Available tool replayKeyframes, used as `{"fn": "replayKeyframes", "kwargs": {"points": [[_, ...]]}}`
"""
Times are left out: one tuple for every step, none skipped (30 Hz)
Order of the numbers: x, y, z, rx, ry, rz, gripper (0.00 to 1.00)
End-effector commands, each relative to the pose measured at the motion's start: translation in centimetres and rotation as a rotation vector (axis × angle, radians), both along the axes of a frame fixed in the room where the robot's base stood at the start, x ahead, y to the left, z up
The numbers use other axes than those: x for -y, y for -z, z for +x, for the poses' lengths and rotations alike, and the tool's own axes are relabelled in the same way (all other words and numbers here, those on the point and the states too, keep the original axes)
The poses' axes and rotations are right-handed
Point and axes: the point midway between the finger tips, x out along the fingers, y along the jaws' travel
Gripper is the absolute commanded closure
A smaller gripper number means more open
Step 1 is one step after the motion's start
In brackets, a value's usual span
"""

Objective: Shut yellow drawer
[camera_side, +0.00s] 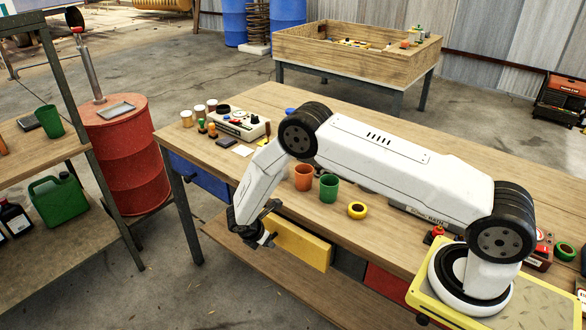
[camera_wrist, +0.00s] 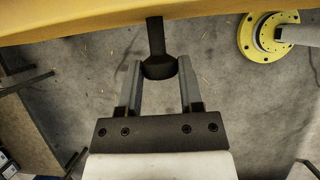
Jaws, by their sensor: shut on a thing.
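The yellow drawer (camera_side: 302,246) is under the front edge of the workbench (camera_side: 232,101), between a blue and a dark drawer.
The blue drawer (camera_side: 198,174) is left of the yellow one; a red drawer (camera_side: 385,283) is to the right. Orange (camera_side: 303,178) and green (camera_side: 328,188) cups and yellow tape (camera_side: 357,210) are on the bench. A lower shelf (camera_side: 290,275) runs below.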

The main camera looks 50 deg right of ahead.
Motion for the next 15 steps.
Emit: {"fn": "replayKeyframes", "kwargs": {"points": [[0.3, -0.1, 0.1, 0.002, 0.000, 0.000, 0.91], [0.5, -0.1, 0.1, 0.002, 0.000, 0.000, 0.91], [0.7, -0.1, 0.1, 0.002, 0.000, -0.001, 0.91], [0.8, -0.1, 0.1, 0.001, 0.000, -0.001, 0.91], [1.0, -0.1, 0.1, 0.001, 0.000, -0.001, 0.91], [1.2, -0.1, 0.1, 0.001, 0.000, -0.001, 0.91], [1.3, -0.1, 0.1, 0.001, 0.000, -0.001, 0.91], [1.4, -0.1, 0.1, 0.001, 0.000, -0.001, 0.91], [1.6, -0.1, 0.1, 0.001, 0.000, -0.001, 0.91], [1.8, -0.1, 0.1, 0.001, 0.000, -0.001, 0.91], [2.0, -0.1, 0.1, 0.001, 0.000, -0.001, 0.91], [2.2, -0.1, 0.1, 0.001, 0.000, -0.001, 0.91], [2.3, -0.1, 0.1, 0.001, 0.000, -0.001, 0.91], [2.4, -0.1, 0.1, 0.001, 0.000, -0.001, 0.91], [2.6, -0.1, 0.1, 0.002, 0.000, -0.001, 0.91]]}}
